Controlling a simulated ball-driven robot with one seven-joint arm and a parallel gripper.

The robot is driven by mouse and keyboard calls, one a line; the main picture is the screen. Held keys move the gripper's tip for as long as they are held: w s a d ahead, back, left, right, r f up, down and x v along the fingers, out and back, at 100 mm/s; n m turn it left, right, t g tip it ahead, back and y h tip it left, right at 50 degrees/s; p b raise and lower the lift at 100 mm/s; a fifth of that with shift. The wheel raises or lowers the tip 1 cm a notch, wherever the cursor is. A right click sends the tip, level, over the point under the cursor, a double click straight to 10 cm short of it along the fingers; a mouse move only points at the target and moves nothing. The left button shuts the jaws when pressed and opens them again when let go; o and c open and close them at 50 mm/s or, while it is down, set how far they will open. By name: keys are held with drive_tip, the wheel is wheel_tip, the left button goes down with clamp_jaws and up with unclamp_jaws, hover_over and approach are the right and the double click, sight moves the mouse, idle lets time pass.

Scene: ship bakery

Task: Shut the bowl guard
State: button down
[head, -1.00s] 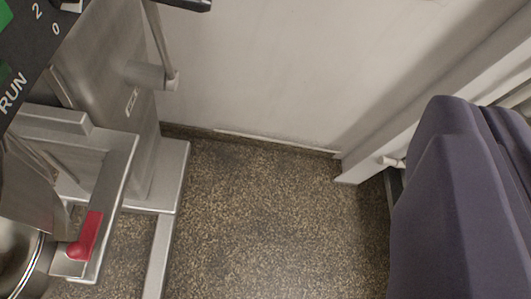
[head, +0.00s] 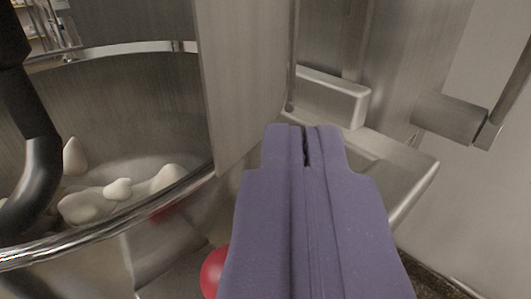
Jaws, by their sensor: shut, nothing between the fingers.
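The mixer bowl (head: 105,236) fills the left of the view, its shiny rim curving towards me, with pale dough lumps (head: 80,208) inside. A flat steel panel (head: 245,80) stands upright at the bowl's right edge; it looks like the bowl guard, swung out to the side, leaving the bowl's near side uncovered. Its top is out of view. My purple gripper (head: 305,140) is shut and empty, with its fingertips just right of the panel's lower end. I cannot tell whether they touch it.
A dark mixing tool (head: 38,175) reaches down into the bowl. A red knob (head: 213,272) is left of my gripper, partly hidden by it. Behind and right are the mixer's steel bracket (head: 335,95) and a round stub (head: 450,118). A pale wall stands at far right.

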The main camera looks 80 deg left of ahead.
sight(297, 67)
drive_tip(key=b+x, duration=0.2)
drive_tip(key=x, duration=0.6)
drive_tip(key=shift+w+a, duration=0.1)
drive_tip(key=shift+a, duration=0.15)
drive_tip(key=shift+w, duration=0.1)
